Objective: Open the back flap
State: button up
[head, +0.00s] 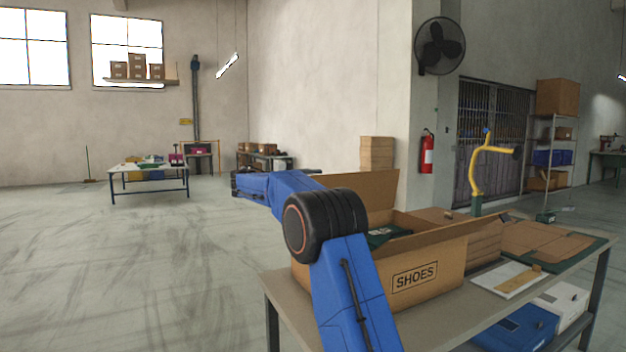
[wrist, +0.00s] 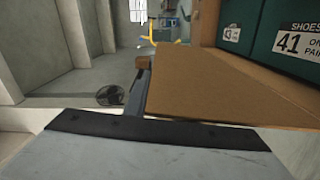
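The cardboard carton (head: 431,268) marked SHOES stands on the workbench with green shoe boxes (head: 384,236) inside. Its back flap (head: 362,188) stands raised on the far side. The brown flap panel (wrist: 225,92) fills the middle of the wrist view, with green shoe boxes (wrist: 285,35) labelled 41 beyond it. My gripper (wrist: 139,92) shows there as a dark finger at the flap's left edge. The flap seems to hide the rest, so I cannot tell its opening or whether it touches. In the head view my blue arm bends left and back, and the gripper is hidden.
The bench (head: 284,296) also carries flat cardboard (head: 545,243) and a white board (head: 506,279) at right. A yellow stand (head: 478,166) rises behind the carton. A table (head: 150,170) stands far left; the floor between is clear.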

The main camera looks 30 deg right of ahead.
grip_shut()
dwell(1.4)
